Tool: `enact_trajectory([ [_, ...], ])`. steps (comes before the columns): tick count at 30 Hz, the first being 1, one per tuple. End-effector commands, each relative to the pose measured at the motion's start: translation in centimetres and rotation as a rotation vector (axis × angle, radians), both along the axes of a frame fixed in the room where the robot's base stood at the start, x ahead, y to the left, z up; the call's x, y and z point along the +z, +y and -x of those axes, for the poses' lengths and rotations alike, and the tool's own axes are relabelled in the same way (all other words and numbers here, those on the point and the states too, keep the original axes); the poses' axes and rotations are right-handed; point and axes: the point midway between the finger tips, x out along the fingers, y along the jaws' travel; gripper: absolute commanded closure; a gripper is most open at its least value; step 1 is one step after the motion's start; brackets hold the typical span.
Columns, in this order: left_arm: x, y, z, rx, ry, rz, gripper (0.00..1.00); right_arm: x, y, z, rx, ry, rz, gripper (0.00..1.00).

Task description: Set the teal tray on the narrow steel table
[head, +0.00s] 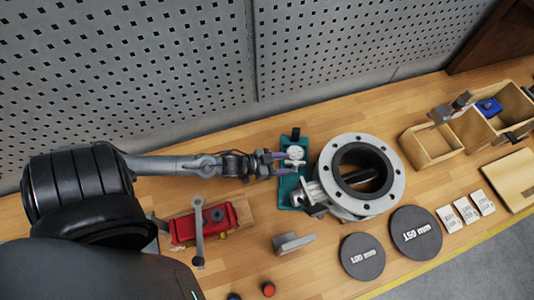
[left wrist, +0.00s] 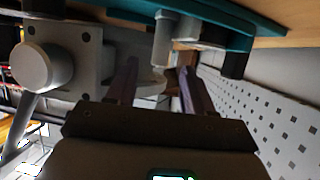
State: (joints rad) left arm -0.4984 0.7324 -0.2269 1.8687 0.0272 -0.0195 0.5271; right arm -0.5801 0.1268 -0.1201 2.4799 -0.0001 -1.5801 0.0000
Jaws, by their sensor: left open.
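The teal tray (head: 287,188) lies on the wooden bench against the left side of the large flanged ring. A pale metal part (head: 296,154) sits on it. In the left wrist view the tray (left wrist: 235,28) shows along the top, with a grey cylindrical part in front of it. My left gripper (head: 278,163) is open at the tray's left side, its fingertips close to the pale part. Its two purple fingers (left wrist: 158,85) also show in the left wrist view, spread apart; contact cannot be told. No narrow steel table can be made out. My right gripper is not in view.
The flanged ring (head: 397,178) stands right of the tray. A red vise (head: 188,228) and a grey bracket (head: 292,242) are in front. Black discs (head: 362,256) lie front right, wooden bins (head: 430,147) farther right. A perforated wall (head: 150,70) rises behind.

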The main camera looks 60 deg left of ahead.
Motion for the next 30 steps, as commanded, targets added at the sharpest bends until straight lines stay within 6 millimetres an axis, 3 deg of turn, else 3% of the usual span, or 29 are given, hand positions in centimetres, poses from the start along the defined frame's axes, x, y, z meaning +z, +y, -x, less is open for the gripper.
enact_trajectory([
  [6, 1.4, 1.1, 3.2, -0.001, 0.003, 0.000, 0.48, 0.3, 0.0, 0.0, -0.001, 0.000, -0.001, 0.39],
  [13, 2.3, 2.0, 5.3, 0.000, 0.002, 0.000, 0.48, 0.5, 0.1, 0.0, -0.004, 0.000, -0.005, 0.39],
  [15, 2.5, 2.1, 5.6, 0.000, 0.001, 0.001, 0.40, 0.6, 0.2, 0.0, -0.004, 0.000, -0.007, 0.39],
  [30, 2.8, 2.3, 6.1, 0.000, -0.001, 0.001, 0.40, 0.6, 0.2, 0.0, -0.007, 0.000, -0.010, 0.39],
])
